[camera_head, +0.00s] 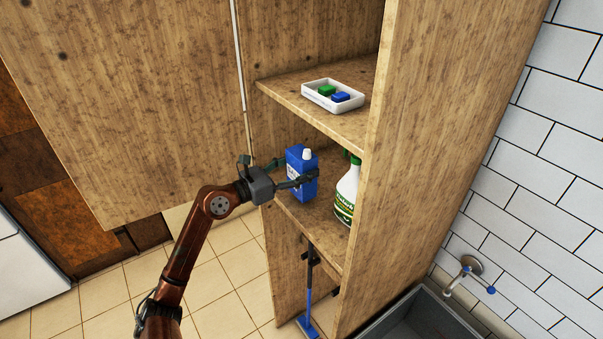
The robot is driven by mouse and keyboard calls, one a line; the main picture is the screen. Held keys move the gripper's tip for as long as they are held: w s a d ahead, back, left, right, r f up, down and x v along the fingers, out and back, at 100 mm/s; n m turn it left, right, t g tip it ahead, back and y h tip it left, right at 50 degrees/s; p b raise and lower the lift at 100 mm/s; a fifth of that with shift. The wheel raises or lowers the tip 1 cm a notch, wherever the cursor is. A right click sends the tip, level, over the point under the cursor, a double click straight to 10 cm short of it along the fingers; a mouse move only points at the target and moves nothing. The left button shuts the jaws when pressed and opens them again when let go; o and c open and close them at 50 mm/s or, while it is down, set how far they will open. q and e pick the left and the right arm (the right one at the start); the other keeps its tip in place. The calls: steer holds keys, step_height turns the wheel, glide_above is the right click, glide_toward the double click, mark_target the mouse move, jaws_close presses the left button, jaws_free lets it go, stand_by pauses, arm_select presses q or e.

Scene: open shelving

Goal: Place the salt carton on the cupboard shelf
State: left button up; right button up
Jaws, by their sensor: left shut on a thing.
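The salt carton (295,161) is a blue box-like container with a white cap. It is upright at the middle shelf (322,229) of the wooden cupboard. My left gripper (299,172) reaches in from the left and is shut on the carton, with its fingers around the carton's sides. I cannot tell whether the carton's base touches the shelf, as its lower edge lies close to the shelf surface. My right gripper does not show.
A white spray bottle (347,194) with a green label stands just right of the carton. A white tray (320,98) with a green and a blue block sits on the shelf above. The cupboard's right side panel (420,140) and open door (130,110) flank the shelves. A sink (405,317) is at lower right.

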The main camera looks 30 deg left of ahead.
mark_target(294, 178)
arm_select(q)
steer(key=shift+f+p, duration=0.35)
steer(key=shift+f, duration=0.8)
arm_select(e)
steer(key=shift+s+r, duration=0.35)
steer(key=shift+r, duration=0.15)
arm_select(q)
steer(key=shift+f, duration=0.1)
steer(key=o, duration=1.6)
steer(key=shift+f, duration=0.25)
steer(key=o, duration=0.5)
steer(key=shift+s+r, duration=0.1)
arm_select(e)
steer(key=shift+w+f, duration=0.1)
